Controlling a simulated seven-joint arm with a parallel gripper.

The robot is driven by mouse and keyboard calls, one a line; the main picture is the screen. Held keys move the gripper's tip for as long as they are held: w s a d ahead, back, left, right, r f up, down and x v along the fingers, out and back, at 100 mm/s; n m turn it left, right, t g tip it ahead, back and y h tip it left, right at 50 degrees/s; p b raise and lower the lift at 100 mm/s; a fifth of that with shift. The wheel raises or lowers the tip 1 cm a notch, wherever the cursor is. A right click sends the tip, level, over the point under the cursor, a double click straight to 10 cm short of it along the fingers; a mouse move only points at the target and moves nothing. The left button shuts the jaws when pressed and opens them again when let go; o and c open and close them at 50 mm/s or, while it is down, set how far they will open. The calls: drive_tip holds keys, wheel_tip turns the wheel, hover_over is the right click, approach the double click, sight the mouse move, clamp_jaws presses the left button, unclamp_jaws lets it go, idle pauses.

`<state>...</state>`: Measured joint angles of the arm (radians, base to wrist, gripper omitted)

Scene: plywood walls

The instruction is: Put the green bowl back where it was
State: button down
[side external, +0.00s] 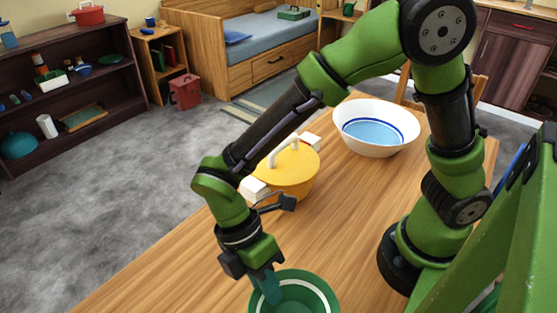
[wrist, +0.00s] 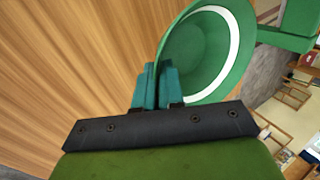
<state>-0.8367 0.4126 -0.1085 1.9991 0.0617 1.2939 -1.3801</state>
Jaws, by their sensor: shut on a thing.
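The green bowl (side external: 318,290) is at the bottom edge of the side view, at the near end of the wooden table, partly cut off by the frame. It has a pale band inside its rim. My gripper (side external: 270,289) points down at the bowl's left side, with its teal fingers at the rim. In the wrist view the teal fingers (wrist: 157,87) are close together on the near wall of the green bowl (wrist: 195,50). I cannot tell whether the bowl rests on the table or is slightly raised.
A yellow lidded pot (side external: 292,172) with white handles stands mid-table beneath my arm. A white bowl (side external: 392,146) with a blue ring and blue inside stands farther back. Bare table (side external: 200,275) lies left of the gripper. A dark shelf (side external: 85,65) stands beyond the table.

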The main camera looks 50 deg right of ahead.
drive_tip(key=shift+f, duration=2.3)
drive_tip(key=shift+f, duration=0.15)
drive_tip(key=c, duration=1.2)
unclamp_jaws()
drive_tip(key=shift+c, duration=0.2)
